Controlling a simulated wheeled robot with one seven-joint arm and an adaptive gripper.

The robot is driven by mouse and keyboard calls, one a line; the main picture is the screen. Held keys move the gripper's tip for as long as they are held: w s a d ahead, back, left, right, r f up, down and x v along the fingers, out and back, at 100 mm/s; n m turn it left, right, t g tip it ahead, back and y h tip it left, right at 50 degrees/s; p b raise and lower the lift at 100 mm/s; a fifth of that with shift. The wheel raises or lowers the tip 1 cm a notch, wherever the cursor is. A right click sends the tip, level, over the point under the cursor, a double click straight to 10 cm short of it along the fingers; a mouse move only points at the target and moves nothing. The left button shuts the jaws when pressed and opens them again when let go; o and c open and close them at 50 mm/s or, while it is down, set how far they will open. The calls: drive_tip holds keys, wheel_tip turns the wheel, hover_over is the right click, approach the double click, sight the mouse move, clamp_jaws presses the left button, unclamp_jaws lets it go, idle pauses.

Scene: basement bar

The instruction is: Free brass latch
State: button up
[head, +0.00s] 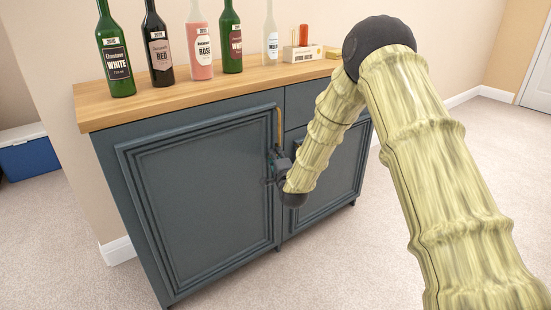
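The brass latch (280,124) is a thin, upright brass-coloured bar at the upper right edge of the large left door (195,205) of a dark blue-grey cabinet. Its upper end bends toward the door, and its lower end meets my gripper. My gripper (274,165) is small and dark in the head view, just below the visible part of the latch and close to the door. I cannot tell whether its fingers touch the latch or are open or shut. My arm covers part of the cabinet front to the right of the latch.
Several bottles, including a green one (115,60), stand on the wooden top (190,95). A small box (303,52) with corks or similar items sits at its right end. A blue bin (28,157) is at far left. The carpet before the cabinet is clear.

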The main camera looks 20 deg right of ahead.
drive_tip(key=shift+c, duration=0.2)
clamp_jaws()
drive_tip(key=n+t+y, duration=0.1)
drive_tip(key=n+y, duration=0.2)
drive_tip(key=n, duration=0.4)
drive_tip(key=n+t+y, duration=0.1)
drive_tip(key=n+y, duration=0.1)
drive_tip(key=n, duration=0.6)
drive_tip(key=n+t+y, duration=0.1)
drive_tip(key=n+y, duration=0.2)
drive_tip(key=n, duration=0.4)
drive_tip(key=shift+w+d+f+y, duration=0.1)
drive_tip(key=shift+d+f+y, duration=0.15)
drive_tip(key=shift+f+y, duration=0.05)
drive_tip(key=shift+n+p, duration=0.3)
drive_tip(key=shift+n, duration=0.1)
